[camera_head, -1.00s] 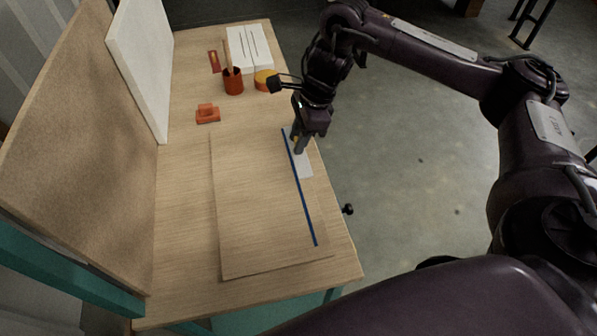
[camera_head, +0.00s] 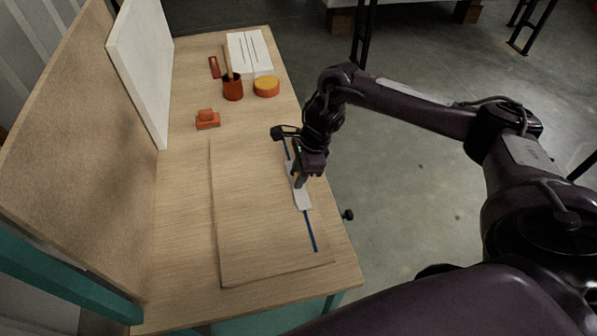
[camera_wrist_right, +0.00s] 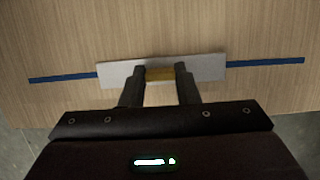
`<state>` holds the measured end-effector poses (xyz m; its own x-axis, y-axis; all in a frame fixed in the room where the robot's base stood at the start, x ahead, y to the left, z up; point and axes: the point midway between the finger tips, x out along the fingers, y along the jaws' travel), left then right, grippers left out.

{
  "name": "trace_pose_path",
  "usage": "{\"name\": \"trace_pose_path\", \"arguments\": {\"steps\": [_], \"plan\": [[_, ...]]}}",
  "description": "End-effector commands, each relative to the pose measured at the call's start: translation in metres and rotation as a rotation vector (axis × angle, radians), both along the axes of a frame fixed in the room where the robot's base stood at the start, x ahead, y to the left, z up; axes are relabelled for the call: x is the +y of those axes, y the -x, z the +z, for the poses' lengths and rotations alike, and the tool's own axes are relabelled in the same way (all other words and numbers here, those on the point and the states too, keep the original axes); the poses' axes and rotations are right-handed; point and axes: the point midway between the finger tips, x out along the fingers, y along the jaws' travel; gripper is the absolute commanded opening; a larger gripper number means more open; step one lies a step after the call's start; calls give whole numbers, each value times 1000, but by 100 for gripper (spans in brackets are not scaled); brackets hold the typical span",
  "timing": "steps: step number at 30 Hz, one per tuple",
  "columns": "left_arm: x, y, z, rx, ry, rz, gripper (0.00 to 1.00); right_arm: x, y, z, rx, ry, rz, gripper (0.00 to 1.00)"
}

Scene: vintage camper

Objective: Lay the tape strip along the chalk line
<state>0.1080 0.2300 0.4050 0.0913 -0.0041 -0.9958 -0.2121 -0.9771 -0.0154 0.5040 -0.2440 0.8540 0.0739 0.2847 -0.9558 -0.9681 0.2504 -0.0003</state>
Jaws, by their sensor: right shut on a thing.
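The tape strip is a pale grey-white strip (camera_head: 302,200) with a yellow tab (camera_wrist_right: 160,73) at its middle. My right gripper (camera_head: 297,181) is shut on this tab; it also shows in the right wrist view (camera_wrist_right: 160,84). The chalk line is a straight blue line (camera_head: 311,232) on a thin wooden board. In the right wrist view the strip (camera_wrist_right: 206,68) covers the middle of the blue line (camera_wrist_right: 265,63), which runs out from both its ends at about the same angle. I cannot tell whether the strip touches the board. My left gripper is out of view.
The thin board (camera_head: 250,240) lies on a wooden bench top (camera_head: 180,225). An orange block (camera_head: 207,121), a red cup (camera_head: 233,89), a yellow-topped orange round (camera_head: 266,87) and a white slotted block (camera_head: 249,53) stand farther back. The board's left part is clear.

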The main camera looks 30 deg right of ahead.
Motion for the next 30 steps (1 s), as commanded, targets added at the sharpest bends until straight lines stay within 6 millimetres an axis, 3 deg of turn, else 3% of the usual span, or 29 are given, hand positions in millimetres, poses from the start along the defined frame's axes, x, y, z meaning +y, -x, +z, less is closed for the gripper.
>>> {"name": "trace_pose_path", "arguments": {"steps": [3, 4, 9, 20, 26, 30], "plan": [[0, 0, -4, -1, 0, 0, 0, 0, 0, -3, 0, 0, 0, 6], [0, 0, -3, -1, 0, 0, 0, 0, 0, -2, -1, 0, 0, 31], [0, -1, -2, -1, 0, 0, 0, 0, 0, -1, 0, 0, -1, 50], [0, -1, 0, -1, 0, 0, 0, -1, -1, 4, -2, -1, -2, 50], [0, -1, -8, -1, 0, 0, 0, -12, 1, 37, -7, 0, -2, 50], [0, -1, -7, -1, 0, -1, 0, -21, 4, 71, -6, 2, -1, 50]]}}
